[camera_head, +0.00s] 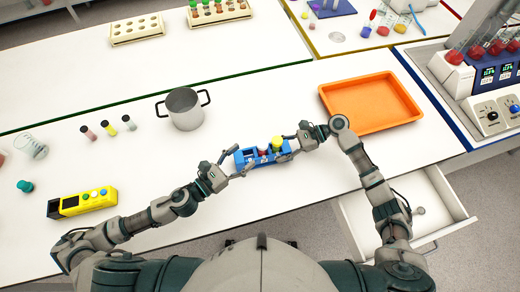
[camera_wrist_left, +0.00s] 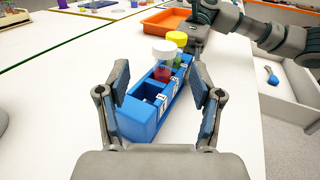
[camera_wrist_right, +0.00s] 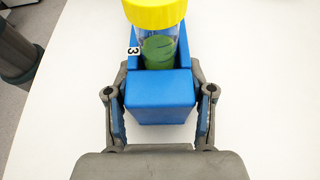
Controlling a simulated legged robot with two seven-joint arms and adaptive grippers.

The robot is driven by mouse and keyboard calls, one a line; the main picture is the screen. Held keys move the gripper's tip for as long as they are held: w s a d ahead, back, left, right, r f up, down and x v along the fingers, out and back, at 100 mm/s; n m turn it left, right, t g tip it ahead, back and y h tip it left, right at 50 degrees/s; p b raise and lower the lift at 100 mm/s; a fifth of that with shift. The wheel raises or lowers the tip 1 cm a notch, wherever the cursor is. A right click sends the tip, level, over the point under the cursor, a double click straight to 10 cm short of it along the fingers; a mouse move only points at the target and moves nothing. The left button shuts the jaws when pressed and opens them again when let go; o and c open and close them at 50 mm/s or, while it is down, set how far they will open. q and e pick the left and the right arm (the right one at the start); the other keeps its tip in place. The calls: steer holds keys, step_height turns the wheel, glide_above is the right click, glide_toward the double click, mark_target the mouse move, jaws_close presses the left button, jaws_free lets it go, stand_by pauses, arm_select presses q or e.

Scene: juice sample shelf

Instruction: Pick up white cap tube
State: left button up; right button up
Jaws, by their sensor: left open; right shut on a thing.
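A blue rack (camera_head: 245,158) with numbered slots stands on the white table in front of me. The white cap tube (camera_wrist_left: 163,57), with red contents, stands upright in the rack's middle in the left wrist view. A yellow-capped tube (camera_wrist_right: 157,25) with green contents stands in the slot marked 3. The slot nearest my left gripper looks empty. My left gripper (camera_wrist_left: 163,108) is open and empty at the rack's left end, its fingers spread to either side. My right gripper (camera_wrist_right: 160,118) is shut on the rack's right end, one finger on each side.
A metal pot (camera_head: 185,108) stands behind the rack, and an orange tray (camera_head: 371,103) lies at the back right. Several small vials and a yellow device (camera_head: 82,202) are at the left. An open drawer (camera_head: 405,215) juts out at the front right.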

mark_target(260, 144)
arm_select(q)
steer(key=x, duration=0.7)
steer(key=shift+w+d+f, duration=0.15)
steer(key=shift+d+f, duration=0.05)
steer(key=shift+d, duration=0.15)
steer(key=shift+a, duration=0.1)
jaws_close()
